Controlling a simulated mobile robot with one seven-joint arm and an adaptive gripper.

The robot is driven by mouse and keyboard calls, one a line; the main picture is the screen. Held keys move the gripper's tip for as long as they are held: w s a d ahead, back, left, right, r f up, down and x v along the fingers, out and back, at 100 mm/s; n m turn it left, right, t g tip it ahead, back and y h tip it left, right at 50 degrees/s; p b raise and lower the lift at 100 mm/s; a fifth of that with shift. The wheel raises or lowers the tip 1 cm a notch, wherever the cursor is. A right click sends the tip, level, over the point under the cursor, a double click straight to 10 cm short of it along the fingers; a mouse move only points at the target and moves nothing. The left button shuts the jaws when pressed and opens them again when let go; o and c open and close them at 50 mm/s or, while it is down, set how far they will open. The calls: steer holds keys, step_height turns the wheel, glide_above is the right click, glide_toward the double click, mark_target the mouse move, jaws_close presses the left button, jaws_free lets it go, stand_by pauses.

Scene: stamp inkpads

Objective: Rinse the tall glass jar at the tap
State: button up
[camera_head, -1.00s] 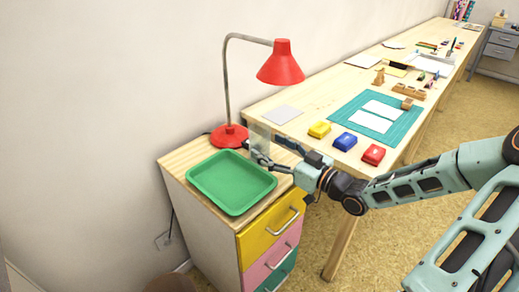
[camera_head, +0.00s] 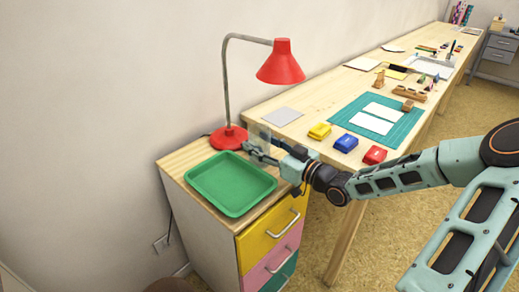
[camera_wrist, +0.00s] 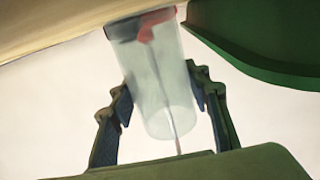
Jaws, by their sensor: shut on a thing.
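The tall glass jar (camera_wrist: 160,85) is clear and pale, and it stands out between the two fingers in the wrist view. My gripper (camera_wrist: 165,108) is shut on it, one finger at each side. In the head view my gripper (camera_head: 256,150) is above the drawer cabinet, just right of the red lamp's base. The jar (camera_head: 262,134) shows there only as a faint, see-through shape, partly hidden by the fingers. I cannot tell whether it touches the cabinet top. No tap is in view.
A green tray (camera_head: 194,181) lies on the drawer cabinet (camera_head: 175,163), close to my gripper. The red lamp (camera_head: 228,137) stands behind it. The long table (camera_head: 285,136) to the right holds yellow, blue and red inkpads and a teal mat (camera_head: 400,133). Open floor lies in front.

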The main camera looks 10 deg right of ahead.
mark_target(267, 136)
steer(key=c, duration=0.3)
steer(key=shift+r, duration=0.1)
steer(key=shift+r, duration=0.6)
step_height(267, 136, up, 2)
steer(key=shift+s+r+p, duration=0.1)
steer(key=shift+r+p, duration=0.15)
steer(key=shift+p, duration=0.5)
steer(key=s+r+p, duration=0.3)
steer(key=s, duration=0.1)
steer(key=s+r+p, duration=0.3)
steer(key=s+p, duration=0.1)
steer(key=s, duration=0.1)
steer(key=s+r+p, duration=0.3)
steer(key=s, duration=0.1)
steer(key=shift+s+a+r+p, duration=0.15)
steer(key=shift+s+r+p, duration=0.05)
steer(key=shift+s+p, duration=0.15)
